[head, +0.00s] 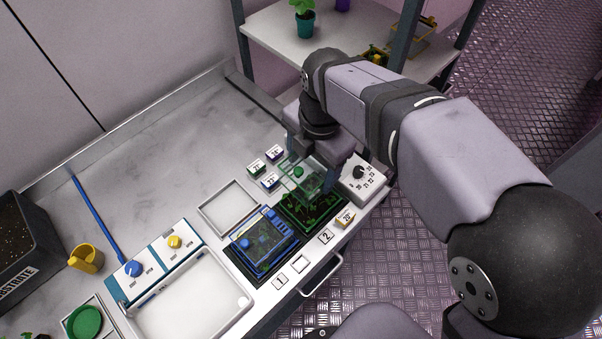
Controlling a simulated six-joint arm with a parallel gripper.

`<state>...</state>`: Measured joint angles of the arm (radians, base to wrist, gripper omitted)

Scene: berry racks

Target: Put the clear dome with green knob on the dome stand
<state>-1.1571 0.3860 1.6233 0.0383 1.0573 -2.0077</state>
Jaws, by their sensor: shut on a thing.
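My gripper (318,163) points down at the right end of the bench and is shut on the clear dome with green knob (315,187). The green knob (298,171) shows between its fingers. The dome is over a dark seedling tray (318,216) with green plants. I cannot tell whether the dome touches the tray or is just above it. An empty pale rectangular frame (203,213) lies on the bench to the left of the gripper; it may be the dome stand, but no label shows.
A blue-edged clear dome with blue knob (248,243) covers the neighbouring tray. A white dial box (364,180) stands close right of my gripper. Small labelled blocks (257,166) lie behind. A white basin (190,308) and control box (152,262) stand at left. The bench's back is clear.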

